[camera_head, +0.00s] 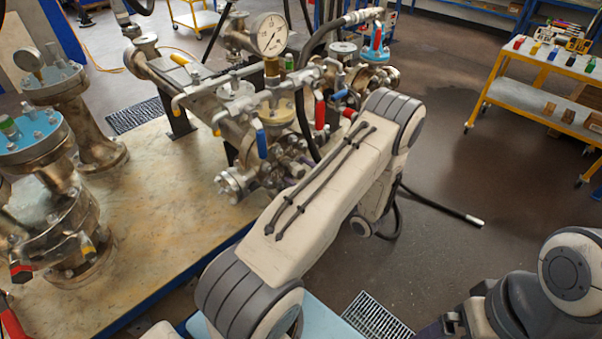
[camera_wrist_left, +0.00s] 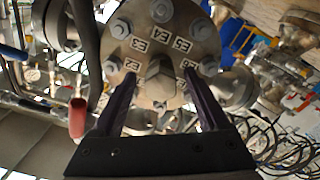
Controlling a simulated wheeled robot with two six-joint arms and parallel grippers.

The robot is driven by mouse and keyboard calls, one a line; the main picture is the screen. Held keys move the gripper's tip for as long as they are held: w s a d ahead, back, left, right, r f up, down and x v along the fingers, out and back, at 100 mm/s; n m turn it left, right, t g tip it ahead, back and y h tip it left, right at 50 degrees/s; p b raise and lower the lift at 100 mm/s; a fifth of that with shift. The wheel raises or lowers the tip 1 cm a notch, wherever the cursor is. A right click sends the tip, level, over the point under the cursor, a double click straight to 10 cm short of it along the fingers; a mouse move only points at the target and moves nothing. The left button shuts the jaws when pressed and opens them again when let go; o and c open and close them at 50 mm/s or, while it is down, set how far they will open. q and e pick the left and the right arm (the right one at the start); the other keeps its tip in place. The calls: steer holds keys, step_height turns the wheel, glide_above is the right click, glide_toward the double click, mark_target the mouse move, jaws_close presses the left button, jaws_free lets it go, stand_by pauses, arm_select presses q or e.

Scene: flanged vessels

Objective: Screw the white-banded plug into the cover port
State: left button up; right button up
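In the left wrist view my left gripper (camera_wrist_left: 159,77) is open. Its two dark purple fingers stand apart on either side of a metal hex-headed plug (camera_wrist_left: 160,78), with a gap showing on both sides. The plug sits in front of a round bolted metal cover (camera_wrist_left: 160,32) with white tags, some reading E3, E4 and E5. I cannot make out a white band on this plug, nor whether it is seated in the cover. In the head view my left arm hides most of its gripper. My right gripper does not show clearly; only arm parts appear at lower right.
A pipe assembly with a pressure gauge (camera_head: 269,35), a blue valve handle (camera_head: 261,144) and a red one (camera_head: 320,112) stands near my left arm. Flanged vessels (camera_head: 48,165) stand at left on the bench (camera_head: 165,235). A yellow cart (camera_head: 545,100) stands at right. Open floor lies between.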

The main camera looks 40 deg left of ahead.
arm_select(q)
steer(key=d+b, duration=0.2)
steer(key=d, duration=0.8)
steer(key=shift+s+d, duration=0.25)
steer(key=shift+s, duration=0.15)
steer(key=shift+c, duration=0.4)
